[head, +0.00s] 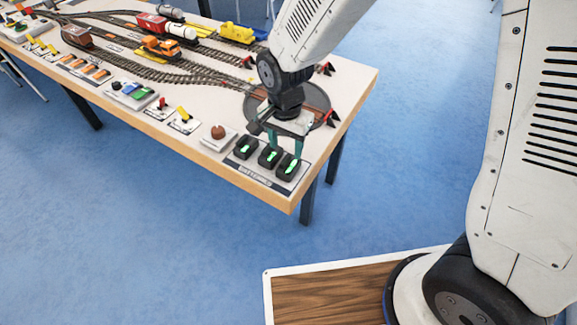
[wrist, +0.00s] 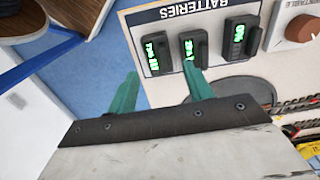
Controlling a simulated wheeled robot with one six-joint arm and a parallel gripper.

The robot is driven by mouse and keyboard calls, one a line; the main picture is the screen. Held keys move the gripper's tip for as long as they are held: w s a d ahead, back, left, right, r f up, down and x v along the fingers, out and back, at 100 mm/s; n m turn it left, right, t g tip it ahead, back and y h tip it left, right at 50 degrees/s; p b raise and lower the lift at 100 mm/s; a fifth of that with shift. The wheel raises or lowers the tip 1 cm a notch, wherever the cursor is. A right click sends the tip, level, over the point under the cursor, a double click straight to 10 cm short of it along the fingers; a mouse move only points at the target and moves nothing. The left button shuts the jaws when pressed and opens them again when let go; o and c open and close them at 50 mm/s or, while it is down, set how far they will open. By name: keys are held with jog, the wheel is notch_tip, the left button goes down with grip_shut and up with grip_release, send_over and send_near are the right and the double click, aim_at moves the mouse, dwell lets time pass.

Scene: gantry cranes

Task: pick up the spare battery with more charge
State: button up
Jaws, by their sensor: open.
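Three black batteries with green lit displays stand in a row on a white pad labelled BATTERIES (head: 255,180). In the head view they are the left battery (head: 246,147), the middle battery (head: 269,157) and the right battery (head: 288,167). In the wrist view their order is reversed: right battery (wrist: 156,53), middle battery (wrist: 193,48), left battery (wrist: 238,37). The display characters are tilted and too small to read surely. My gripper (head: 284,145) is open and empty, its teal fingers pointing down close to the middle and right batteries. The fingers also show in the wrist view (wrist: 161,76).
A brown knob (head: 218,132) on a small plate stands left of the batteries. A round turntable (head: 318,103) lies behind my gripper. Tracks and toy trains (head: 160,47) cover the table's far part. The table edge is close in front of and right of the pad.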

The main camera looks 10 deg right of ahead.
aim_at(289, 163)
jog(key=f, duration=0.5)
jog(key=d+f, duration=0.1)
jog(key=f, duration=0.1)
jog(key=shift+w+f, duration=0.15)
jog(key=shift+w, duration=0.15)
jog(key=shift+c, duration=0.3)
jog(key=c, duration=0.8)
